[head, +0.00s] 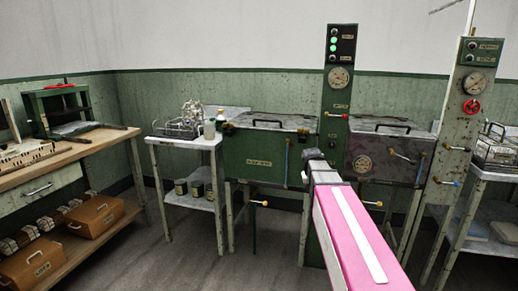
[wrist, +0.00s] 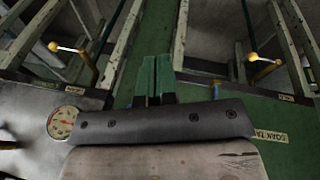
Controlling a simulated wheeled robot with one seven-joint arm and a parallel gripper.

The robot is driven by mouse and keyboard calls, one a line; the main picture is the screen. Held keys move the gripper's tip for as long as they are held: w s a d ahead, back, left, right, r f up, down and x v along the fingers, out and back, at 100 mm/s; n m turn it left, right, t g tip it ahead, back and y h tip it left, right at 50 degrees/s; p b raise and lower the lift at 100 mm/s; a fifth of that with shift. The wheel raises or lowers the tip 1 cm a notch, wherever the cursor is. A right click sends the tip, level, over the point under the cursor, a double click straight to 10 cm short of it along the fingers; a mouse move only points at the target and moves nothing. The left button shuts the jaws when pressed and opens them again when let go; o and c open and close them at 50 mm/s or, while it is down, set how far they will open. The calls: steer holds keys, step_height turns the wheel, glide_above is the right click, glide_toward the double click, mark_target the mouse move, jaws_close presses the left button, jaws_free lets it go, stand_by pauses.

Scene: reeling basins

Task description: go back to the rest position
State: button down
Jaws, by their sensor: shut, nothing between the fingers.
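My gripper (head: 313,155) shows in the head view at the far end of my pink arm, in front of the green column between the two basins. In the wrist view its two fingers (wrist: 157,78) are together with nothing between them. From the head view I cannot tell how far the gripper is from the column.
A control column (head: 341,100) with green lamps and a gauge rises behind my gripper. A second column (head: 465,110) with a red valve stands right. Yellow-tipped handles (head: 262,204) stick out from the basins. A side table (head: 185,141) and workbench (head: 70,153) are left; floor between is clear.

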steer(key=s+a+f+g+y, duration=0.1)
steer(key=s+a+f, duration=0.1)
steer(key=s+f, duration=0.7)
steer(key=s+a+f+g+y, duration=0.1)
steer(key=s+a+f, duration=0.2)
steer(key=s+f, duration=0.6)
steer(key=shift+s+a+f, duration=0.25)
steer(key=shift+s+a, duration=0.05)
steer(key=shift+s, duration=0.3)
stand_by(0.4)
